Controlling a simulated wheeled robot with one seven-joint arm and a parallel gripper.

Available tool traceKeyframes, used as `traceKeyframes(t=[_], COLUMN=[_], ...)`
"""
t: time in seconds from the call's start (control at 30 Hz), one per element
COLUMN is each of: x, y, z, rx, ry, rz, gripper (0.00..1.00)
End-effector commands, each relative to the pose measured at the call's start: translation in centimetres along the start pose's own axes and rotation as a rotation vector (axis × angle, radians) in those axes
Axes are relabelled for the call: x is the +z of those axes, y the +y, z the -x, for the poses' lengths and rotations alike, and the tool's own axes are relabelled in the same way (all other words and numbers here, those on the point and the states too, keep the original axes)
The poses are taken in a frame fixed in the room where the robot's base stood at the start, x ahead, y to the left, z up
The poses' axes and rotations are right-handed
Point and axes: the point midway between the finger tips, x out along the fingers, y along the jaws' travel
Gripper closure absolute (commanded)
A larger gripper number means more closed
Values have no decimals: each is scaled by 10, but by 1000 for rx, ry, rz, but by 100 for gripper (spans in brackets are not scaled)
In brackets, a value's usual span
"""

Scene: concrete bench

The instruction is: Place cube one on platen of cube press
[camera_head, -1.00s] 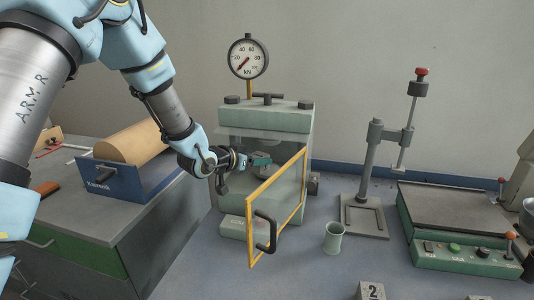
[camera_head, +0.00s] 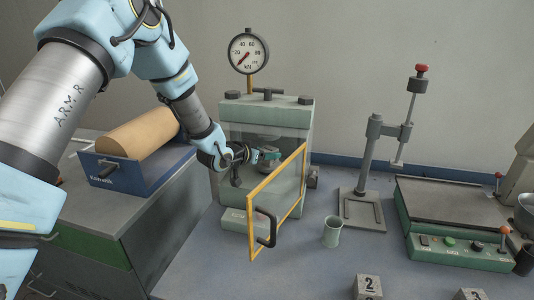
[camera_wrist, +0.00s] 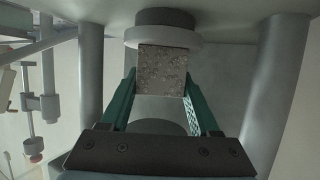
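The cube press (camera_head: 266,115) stands at the back of the bench, its yellow-framed door (camera_head: 277,208) swung open. My gripper (camera_head: 270,154) reaches into the press chamber. In the wrist view, which is upside down, its green fingers (camera_wrist: 161,72) are closed against both sides of a speckled grey concrete cube, taken as cube one (camera_wrist: 162,72); its number is not visible. The pale round lower platen (camera_wrist: 162,36) lies right at the cube's underside. I cannot tell whether they touch. A darker upper disc (camera_wrist: 158,127) shows behind the gripper.
Cubes marked 2 (camera_head: 369,284) and 3 (camera_head: 470,295) stand at the front edge. A green cup (camera_head: 332,232) is right of the open door. A blue box with a brown roll (camera_head: 130,170) is on the left cabinet.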

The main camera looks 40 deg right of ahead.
Motion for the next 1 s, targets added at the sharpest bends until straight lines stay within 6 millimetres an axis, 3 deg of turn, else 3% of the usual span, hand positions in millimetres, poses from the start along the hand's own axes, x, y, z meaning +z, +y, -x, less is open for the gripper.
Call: traceKeyframes(t=[0.03, 0.23, 0.6, 0.77, 1.0], x=[0, 0, -5, -2, -2], y=[0, 0, 0, -1, -1], z=[0, 0, 4, 30, 82], rx=[0, 0, 0, -2, -1], ry=[-1, -1, -1, 0, 0], rz=[0, 0, 0, 0, -1], gripper=[31, 9, 9, 9, 9])
